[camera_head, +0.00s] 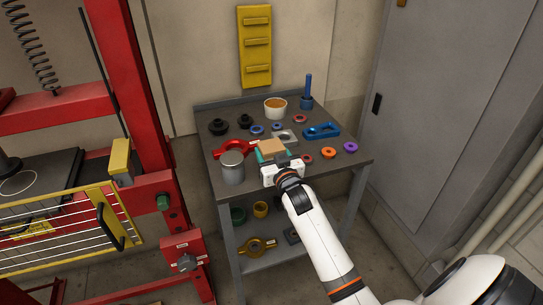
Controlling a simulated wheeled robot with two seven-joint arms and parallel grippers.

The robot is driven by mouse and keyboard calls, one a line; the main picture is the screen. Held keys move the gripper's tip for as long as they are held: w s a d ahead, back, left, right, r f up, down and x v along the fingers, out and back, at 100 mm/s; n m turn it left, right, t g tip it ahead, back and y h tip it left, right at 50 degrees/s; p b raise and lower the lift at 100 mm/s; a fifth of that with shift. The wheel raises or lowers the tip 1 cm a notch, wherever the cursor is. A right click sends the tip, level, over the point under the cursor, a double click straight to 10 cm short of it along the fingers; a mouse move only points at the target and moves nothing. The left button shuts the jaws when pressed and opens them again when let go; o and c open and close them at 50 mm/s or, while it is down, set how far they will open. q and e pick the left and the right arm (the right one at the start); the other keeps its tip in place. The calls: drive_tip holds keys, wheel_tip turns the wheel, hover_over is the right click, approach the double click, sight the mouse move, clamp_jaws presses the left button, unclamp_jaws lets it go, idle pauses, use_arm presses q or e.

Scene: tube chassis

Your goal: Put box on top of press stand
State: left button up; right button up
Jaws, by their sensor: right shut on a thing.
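A small tan box (271,147) is at the middle of the grey work table (342,165). My right gripper (274,158) reaches over the table's front edge and is shut on the box. The gripper hides the box's near side, and I cannot tell whether the box touches the tabletop. Teal parts show beside the box; I cannot tell whether they belong to the gripper. A red press frame (135,75) stands at the left, with a dark flat surface (62,172) behind a yellow-framed wire guard (75,235). My left gripper is not in view.
Around the box are a grey metal can (232,167), a red part (231,149), a blue part (322,131), a white tub (275,107) and several rings. A lower shelf holds more parts. A grey cabinet (455,110) stands right. Floor shows between press and table.

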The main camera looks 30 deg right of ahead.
drive_tip(key=shift+f, duration=0.45)
drive_tip(key=shift+f, duration=0.1)
drive_tip(key=o, duration=1.2)
drive_tip(key=shift+f, duration=0.1)
